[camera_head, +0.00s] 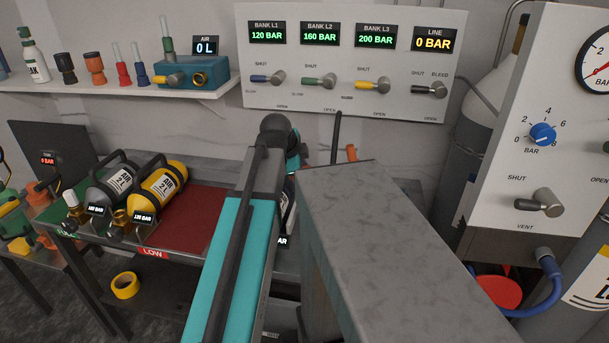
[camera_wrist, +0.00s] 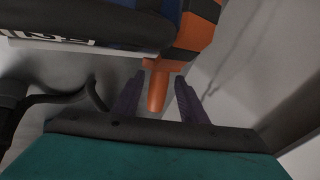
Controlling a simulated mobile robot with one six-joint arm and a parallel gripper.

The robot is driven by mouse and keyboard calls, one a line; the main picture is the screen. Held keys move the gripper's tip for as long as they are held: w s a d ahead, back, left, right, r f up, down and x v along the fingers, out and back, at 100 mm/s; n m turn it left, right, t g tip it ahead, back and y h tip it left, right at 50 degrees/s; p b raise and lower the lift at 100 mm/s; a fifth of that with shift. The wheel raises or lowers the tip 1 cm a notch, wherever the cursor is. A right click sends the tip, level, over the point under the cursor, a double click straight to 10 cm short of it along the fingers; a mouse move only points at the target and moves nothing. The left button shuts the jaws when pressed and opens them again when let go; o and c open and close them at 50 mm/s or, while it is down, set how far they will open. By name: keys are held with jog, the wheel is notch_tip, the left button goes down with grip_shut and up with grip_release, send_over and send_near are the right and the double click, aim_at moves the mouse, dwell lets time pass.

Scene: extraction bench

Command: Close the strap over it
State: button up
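In the wrist view my gripper's two dark fingers (camera_wrist: 158,100) are open, one on each side of a short orange peg (camera_wrist: 157,90). A gap shows between the peg and each finger. The peg joins an orange and black banded piece (camera_wrist: 197,28), which may be the strap; I cannot tell for sure. In the head view my arm and a grey post hide most of this spot. A bit of orange (camera_head: 351,153) shows behind the post.
A yellow air cylinder (camera_head: 158,187) and a grey one (camera_head: 108,186) lie on the bench at left, beside a red mat (camera_head: 205,222). A shelf (camera_head: 190,97) and the bank valve panel (camera_head: 350,60) are on the wall behind. A vent panel (camera_head: 535,150) stands at right.

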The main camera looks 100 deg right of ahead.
jog(key=v, duration=1.1)
jog(key=shift+w, duration=0.15)
jog(key=shift+d+r, duration=0.1)
jog(key=shift+c, duration=0.5)
